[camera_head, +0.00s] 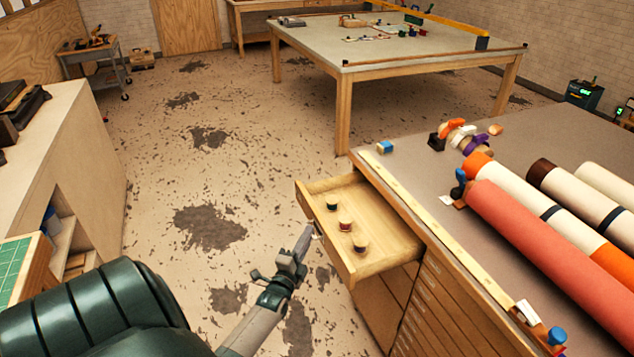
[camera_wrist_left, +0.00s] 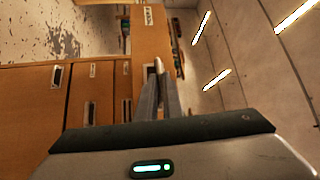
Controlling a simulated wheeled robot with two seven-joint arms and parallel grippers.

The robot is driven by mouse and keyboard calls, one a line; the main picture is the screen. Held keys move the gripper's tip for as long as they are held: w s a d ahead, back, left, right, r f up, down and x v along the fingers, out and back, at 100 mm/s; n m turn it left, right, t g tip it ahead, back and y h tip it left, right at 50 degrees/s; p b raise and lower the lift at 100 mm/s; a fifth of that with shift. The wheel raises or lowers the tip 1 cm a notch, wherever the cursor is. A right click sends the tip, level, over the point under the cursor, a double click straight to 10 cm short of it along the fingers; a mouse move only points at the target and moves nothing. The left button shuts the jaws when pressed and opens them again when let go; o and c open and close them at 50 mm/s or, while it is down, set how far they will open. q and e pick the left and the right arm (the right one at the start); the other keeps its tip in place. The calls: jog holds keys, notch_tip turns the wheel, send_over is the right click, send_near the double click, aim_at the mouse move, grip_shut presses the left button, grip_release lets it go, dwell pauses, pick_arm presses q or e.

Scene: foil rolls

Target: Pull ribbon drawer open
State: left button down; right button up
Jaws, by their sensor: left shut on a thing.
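The ribbon drawer (camera_head: 390,240) stands pulled out from the top of the wooden cabinet, with a few small dark, red and tan ribbon spools (camera_head: 345,224) lying inside. My left gripper (camera_head: 307,236) is at the outer face of the drawer front, at its pull. In the left wrist view, the fingers (camera_wrist_left: 158,72) are closed together on a small pale pull against the orange-brown drawer front (camera_wrist_left: 150,40). The pull itself is mostly hidden by the fingers. My right gripper is in neither view.
Large rolls (camera_head: 545,240) lie on the cabinet top (camera_head: 440,180) at the right. A bench (camera_head: 55,140) stands at the left, and a large table (camera_head: 400,62) at the back. The stained floor between them is clear.

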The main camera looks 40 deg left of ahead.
pick_arm(q)
jog(key=shift+s+f, duration=0.1)
jog(key=c, duration=1.9)
grip_release()
jog(key=b+v, duration=0.4)
jog(key=v, duration=1.3)
jog(key=shift+s+d+f, duration=0.1)
jog(key=shift+s, duration=0.05)
